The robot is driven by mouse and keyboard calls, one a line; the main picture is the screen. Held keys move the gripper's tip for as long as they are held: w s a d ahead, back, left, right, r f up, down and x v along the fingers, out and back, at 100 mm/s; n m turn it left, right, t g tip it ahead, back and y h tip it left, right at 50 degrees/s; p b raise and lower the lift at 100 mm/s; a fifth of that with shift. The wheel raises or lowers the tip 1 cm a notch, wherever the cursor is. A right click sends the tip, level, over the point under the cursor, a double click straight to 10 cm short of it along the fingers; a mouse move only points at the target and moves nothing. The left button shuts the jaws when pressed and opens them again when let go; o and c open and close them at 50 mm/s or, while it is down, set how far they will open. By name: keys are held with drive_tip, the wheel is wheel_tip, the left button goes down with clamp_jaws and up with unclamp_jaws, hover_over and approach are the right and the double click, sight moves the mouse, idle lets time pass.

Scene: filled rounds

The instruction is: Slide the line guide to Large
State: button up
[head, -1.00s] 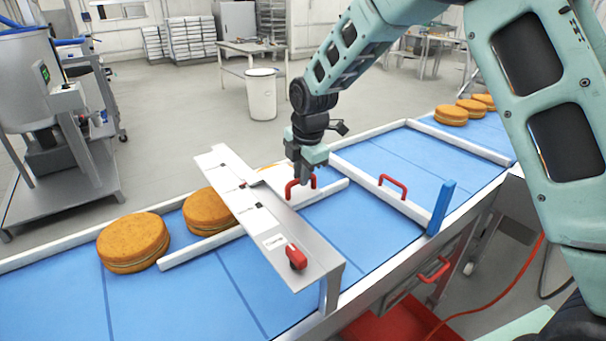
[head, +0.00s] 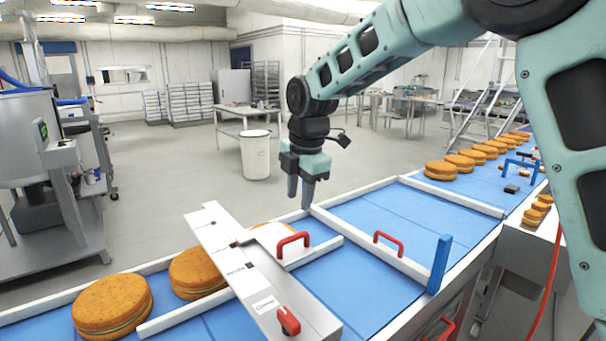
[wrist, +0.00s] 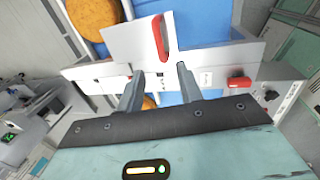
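The line guide is a white bar (head: 318,252) with a red handle (head: 293,243), lying along the blue belt. It passes under a raised metal plate (head: 215,236) that spans the belt. A white piece of the guide reaches the plate near its marks; the label words are too small to read. My gripper (head: 307,204) is open and empty, just above and behind the handle. In the wrist view the two fingers (wrist: 160,88) stand apart, and the red handle (wrist: 159,36) shows beyond them, not gripped. A red knob (head: 289,320) sits at the plate's near end.
Round orange cakes (head: 112,305) lie on the belt left of the plate; more stand in a row (head: 460,162) at the far right. A white crossbar with another red handle (head: 388,241) and a blue post (head: 439,264) are to the right.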

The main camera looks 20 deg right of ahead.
wheel_tip(320, 180, up, 7)
drive_tip(key=s, duration=0.1)
drive_tip(key=shift+s+d+f+b, duration=0.15)
drive_tip(key=shift+d+f+b, duration=0.05)
drive_tip(key=shift+b, duration=0.25)
drive_tip(key=s+a+f+m+g+b, duration=0.1)
drive_tip(key=s+a+f+m, duration=0.25)
drive_tip(key=s, duration=0.35)
drive_tip(key=s+a+f+m+b, duration=0.1)
drive_tip(key=s+a+f+m, duration=0.1)
drive_tip(key=s+a+f, duration=0.4)
drive_tip(key=s+d+f+m, duration=0.1)
drive_tip(key=s+f+m, duration=0.1)
drive_tip(key=s, duration=0.5)
drive_tip(key=s+d+f+m, duration=0.1)
drive_tip(key=s+f+m, duration=0.2)
drive_tip(key=s, duration=0.3)
drive_tip(key=s+d+f+m+g, duration=0.1)
drive_tip(key=s+f+m, duration=0.2)
drive_tip(key=s, duration=0.4)
drive_tip(key=shift+s+d+f+b, duration=0.25)
drive_tip(key=shift+s+f+b, duration=0.05)
drive_tip(key=shift+s+b, duration=0.1)
drive_tip(key=shift+o, duration=0.4)
drive_tip(key=shift+w, duration=0.1)
